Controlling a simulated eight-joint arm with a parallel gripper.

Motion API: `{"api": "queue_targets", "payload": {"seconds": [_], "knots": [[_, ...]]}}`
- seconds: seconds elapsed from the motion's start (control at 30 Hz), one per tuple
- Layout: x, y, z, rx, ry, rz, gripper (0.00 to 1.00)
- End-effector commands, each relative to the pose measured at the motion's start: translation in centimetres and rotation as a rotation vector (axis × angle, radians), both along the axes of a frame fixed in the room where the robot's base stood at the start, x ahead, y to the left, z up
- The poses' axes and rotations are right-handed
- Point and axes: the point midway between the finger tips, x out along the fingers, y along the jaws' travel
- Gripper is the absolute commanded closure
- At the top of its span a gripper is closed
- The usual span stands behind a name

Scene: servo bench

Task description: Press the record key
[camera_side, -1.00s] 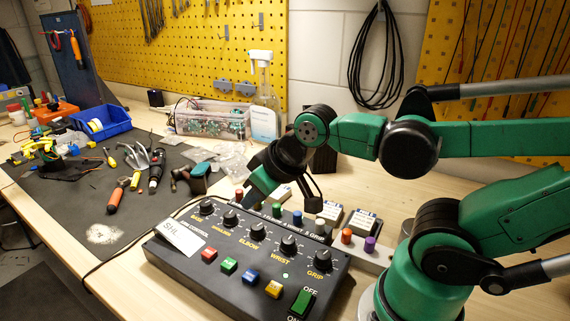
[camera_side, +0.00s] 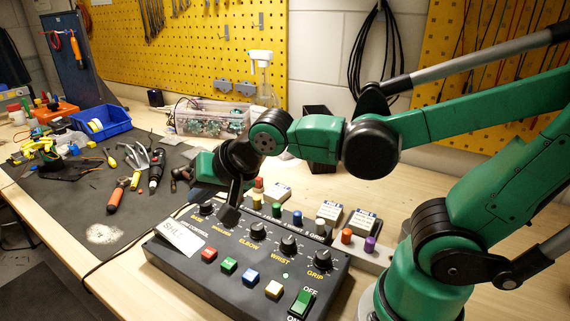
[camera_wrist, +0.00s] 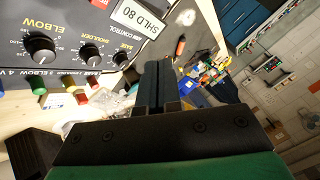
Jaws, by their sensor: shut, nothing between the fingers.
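The black control box (camera_side: 215,277) lies on the bench in the side view.
Dial knobs (camera_side: 289,244) stand behind the keys, and a green power switch (camera_side: 302,302) sits at the box's right. Coloured pegs (camera_side: 346,236) line a rail behind the box. Tools such as a red-handled screwdriver (camera_side: 115,198) lie on the dark mat at left.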

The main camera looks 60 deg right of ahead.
Motion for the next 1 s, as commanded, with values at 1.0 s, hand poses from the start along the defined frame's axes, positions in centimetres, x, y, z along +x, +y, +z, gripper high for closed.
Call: {"api": "queue_targets", "payload": {"seconds": [1.0], "knots": [[0.2,0.2,-5.9,0.018,-0.002,-0.013,1.00]]}}
